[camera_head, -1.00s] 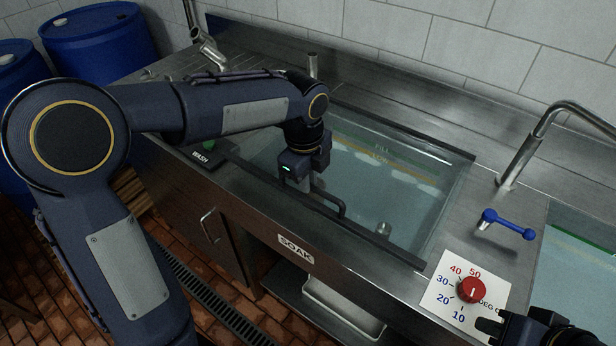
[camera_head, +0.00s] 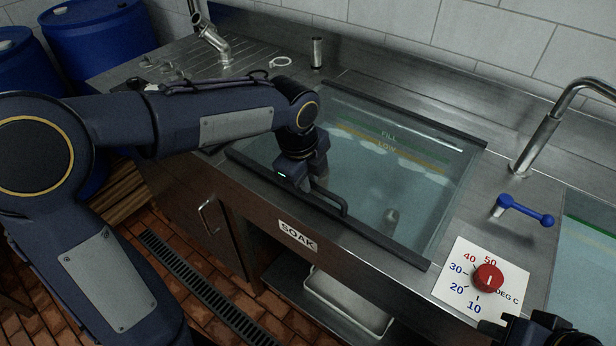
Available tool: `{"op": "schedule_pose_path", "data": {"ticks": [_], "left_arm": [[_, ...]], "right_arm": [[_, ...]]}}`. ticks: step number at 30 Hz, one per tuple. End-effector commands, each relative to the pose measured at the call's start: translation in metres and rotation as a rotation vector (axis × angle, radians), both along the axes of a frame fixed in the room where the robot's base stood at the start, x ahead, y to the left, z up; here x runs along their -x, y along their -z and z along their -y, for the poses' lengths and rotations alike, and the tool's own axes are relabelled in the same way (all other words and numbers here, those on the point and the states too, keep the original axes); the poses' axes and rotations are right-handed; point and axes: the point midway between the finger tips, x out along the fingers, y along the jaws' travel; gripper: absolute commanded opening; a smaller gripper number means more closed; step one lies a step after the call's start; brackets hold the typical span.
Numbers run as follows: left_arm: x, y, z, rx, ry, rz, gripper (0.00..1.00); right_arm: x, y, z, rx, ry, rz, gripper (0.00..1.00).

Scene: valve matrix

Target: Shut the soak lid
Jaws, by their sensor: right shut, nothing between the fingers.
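The soak lid is a clear pane with dark rails (camera_head: 385,247). It lies over the water-filled basin behind the SOAK label (camera_head: 297,236), and looks flat on the counter. Its dark bar handle (camera_head: 330,200) is near the front rail. My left gripper (camera_head: 298,188) points down at the left end of the handle. Its fingers are hidden behind its own body, so its grip on the handle does not show. My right gripper (camera_head: 490,328) is at the bottom right edge, partly cut off, shut and empty, just below the temperature dial.
A red dial (camera_head: 488,278) on a white plate and a blue lever (camera_head: 525,210) stand right of the lid. A tap (camera_head: 545,135) rises behind the lever, near a second basin (camera_head: 585,265). Blue drums (camera_head: 100,45) stand at the back left.

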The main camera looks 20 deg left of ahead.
Motion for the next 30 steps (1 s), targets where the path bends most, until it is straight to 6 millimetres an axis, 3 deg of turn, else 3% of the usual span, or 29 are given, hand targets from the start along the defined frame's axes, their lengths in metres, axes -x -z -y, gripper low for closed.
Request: {"op": "schedule_pose_path", "data": {"ticks": [1,5,14,24,30], "left_arm": [[0.004,0.009,-0.001,-0.007,0.001,-0.024,0.19],[0.004,0.008,-0.001,-0.006,0.001,-0.02,0.34],[0.003,0.002,0.0,-0.004,0.001,-0.012,0.34],[0.013,-0.049,-0.004,-0.002,0.0,-0.01,0.34],[0.018,-0.068,-0.005,-0.004,0.001,-0.014,0.34]], "right_arm": [[0.0,0.002,0.0,0.0,0.0,0.0,0.0],[0.0,0.002,0.0,0.0,0.0,0.0,0.0],[0.0,0.001,0.0,0.0,0.0,0.0,0.0],[0.0,-0.004,0.0,0.0,0.0,0.0,0.0],[0.0,-0.005,0.0,0.0,0.0,0.0,0.0]]}}
